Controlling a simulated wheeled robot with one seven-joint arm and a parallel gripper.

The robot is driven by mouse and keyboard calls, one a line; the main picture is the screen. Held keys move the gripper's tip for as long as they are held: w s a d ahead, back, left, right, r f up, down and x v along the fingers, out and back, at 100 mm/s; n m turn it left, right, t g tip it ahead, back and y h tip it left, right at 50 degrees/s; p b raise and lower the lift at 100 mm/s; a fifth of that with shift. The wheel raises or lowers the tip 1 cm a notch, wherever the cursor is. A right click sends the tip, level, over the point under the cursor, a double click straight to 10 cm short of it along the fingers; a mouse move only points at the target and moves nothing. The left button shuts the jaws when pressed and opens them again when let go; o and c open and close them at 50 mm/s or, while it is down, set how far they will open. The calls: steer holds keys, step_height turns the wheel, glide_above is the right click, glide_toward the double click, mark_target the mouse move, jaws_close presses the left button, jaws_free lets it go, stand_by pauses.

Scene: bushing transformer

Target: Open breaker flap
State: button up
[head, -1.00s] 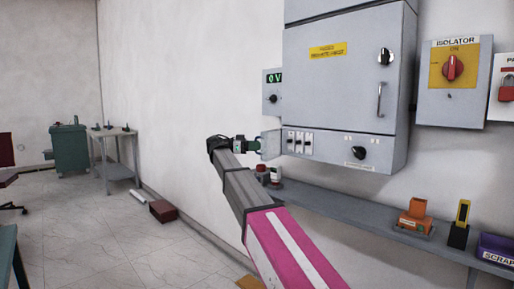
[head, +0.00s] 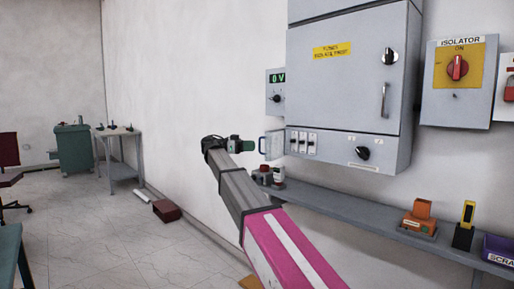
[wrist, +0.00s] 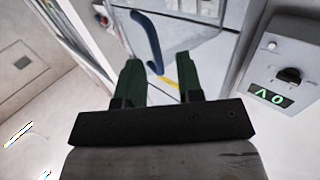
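The breaker flap (head: 274,145) is a pale, see-through panel at the lower left of the grey cabinet. It stands swung out to the left, with the row of breakers (head: 301,142) uncovered beside it. Its handle is on the left edge in the head view; a dark blue handle (wrist: 147,40) shows in the wrist view, apparently the flap's. My gripper (head: 251,146) is just left of the flap, with a small gap. In the wrist view its two green fingers (wrist: 159,65) are spread apart with nothing held between them.
The cabinet (head: 345,70) hangs on the wall, with a 0V display box (head: 275,92) at its left and an isolator (head: 457,75) at its right. A narrow shelf (head: 345,208) below holds several small items. The floor (head: 110,235) to the left is mostly clear.

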steer(key=a, duration=0.3)
steer(key=shift+w+a, duration=0.1)
steer(key=shift+a, duration=0.15)
